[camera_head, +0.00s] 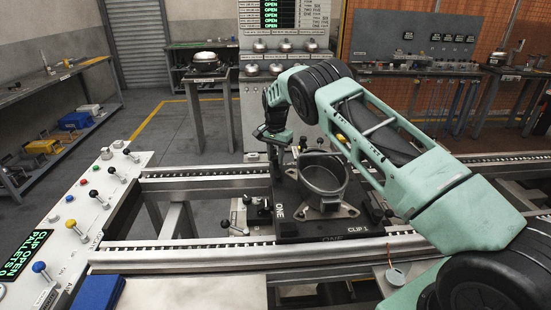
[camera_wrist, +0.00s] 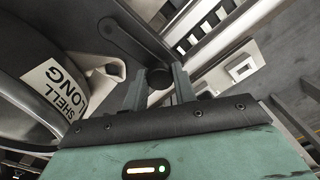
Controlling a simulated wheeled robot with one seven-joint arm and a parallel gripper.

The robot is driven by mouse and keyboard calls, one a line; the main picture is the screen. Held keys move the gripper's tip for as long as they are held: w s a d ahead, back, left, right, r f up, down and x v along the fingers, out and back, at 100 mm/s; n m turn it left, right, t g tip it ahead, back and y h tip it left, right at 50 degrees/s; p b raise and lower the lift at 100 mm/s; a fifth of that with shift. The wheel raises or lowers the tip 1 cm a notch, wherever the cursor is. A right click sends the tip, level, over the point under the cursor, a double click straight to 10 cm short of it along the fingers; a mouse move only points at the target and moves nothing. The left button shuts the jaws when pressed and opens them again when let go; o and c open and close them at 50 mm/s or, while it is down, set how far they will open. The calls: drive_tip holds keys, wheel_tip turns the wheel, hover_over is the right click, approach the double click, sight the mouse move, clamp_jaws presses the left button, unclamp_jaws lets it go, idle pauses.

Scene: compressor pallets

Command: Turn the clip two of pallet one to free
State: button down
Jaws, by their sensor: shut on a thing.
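Pallet one (camera_head: 312,228), a dark plate marked "ONE" and "CLIP 1", sits on the rails with an open grey shell (camera_head: 322,178) on it. My gripper (camera_head: 276,147) reaches down at the pallet's far left corner. In the wrist view my gripper (camera_wrist: 158,88) has its two fingers on either side of a dark round knob (camera_wrist: 158,76), shut on it. The knob is at the end of a dark clip lever (camera_wrist: 128,40) beside the shell, labelled "SHELL LONG" (camera_wrist: 55,88). No clip number shows in the wrist view, and the fingers hide part of the knob.
A control panel (camera_head: 92,205) with coloured knobs and a green "CLIP OPEN" display stands at left. Steel rails (camera_head: 200,257) run in front of and behind the pallet. A small lever fixture (camera_head: 235,228) is left of the pallet. My arm covers the right side.

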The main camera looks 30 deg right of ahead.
sight(275, 157)
drive_tip(key=shift+m, duration=0.4)
drive_tip(key=c, duration=1.1)
unclamp_jaws()
drive_tip(key=shift+r, duration=0.1)
wheel_tip(275, 157, up, 17)
drive_tip(key=shift+r+b, duration=0.15)
drive_tip(key=shift+b, duration=0.8)
